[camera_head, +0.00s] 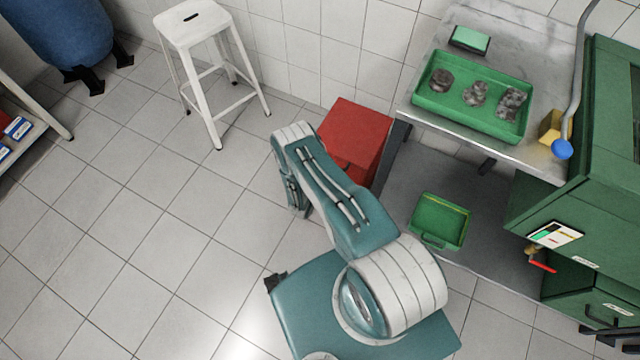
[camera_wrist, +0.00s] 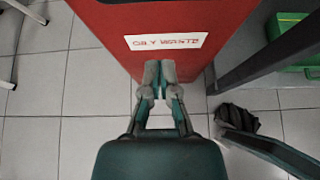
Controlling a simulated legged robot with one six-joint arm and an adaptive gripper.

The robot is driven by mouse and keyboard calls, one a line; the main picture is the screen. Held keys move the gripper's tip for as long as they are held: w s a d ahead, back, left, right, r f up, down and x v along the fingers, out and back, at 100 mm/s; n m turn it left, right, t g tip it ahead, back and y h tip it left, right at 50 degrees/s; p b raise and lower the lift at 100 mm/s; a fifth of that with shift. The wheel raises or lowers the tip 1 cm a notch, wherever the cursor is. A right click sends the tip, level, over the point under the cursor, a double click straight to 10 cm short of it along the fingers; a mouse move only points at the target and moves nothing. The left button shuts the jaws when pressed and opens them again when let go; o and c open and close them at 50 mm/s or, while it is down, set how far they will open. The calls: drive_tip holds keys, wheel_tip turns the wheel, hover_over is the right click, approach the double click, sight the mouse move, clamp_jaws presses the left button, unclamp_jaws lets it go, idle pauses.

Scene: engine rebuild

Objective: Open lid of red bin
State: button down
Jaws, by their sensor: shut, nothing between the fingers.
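The red bin (camera_head: 357,133) stands on the tiled floor beside the workbench, with its red lid lying flat on top in the head view. My arm covers part of its front there. In the wrist view the red bin (camera_wrist: 190,62) fills the top middle, with a white label reading "OILY WASTE" on its front. My gripper (camera_wrist: 159,68) is shut and empty, its fingertips in front of the bin's lower front, just below the label. I cannot tell whether they touch it. The gripper is hidden behind my arm in the head view.
A metal workbench (camera_head: 540,60) with a green tray (camera_head: 470,118) stands right of the bin, its dark leg close by. A green box (camera_head: 438,221) sits on the lower shelf. A white stool (camera_head: 192,28) is at the back left. The floor left of the bin is clear.

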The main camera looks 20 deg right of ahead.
drive_tip(key=shift+w+d+r, duration=1.05)
drive_tip(key=shift+d+r, duration=0.15)
drive_tip(key=shift+d, duration=0.1)
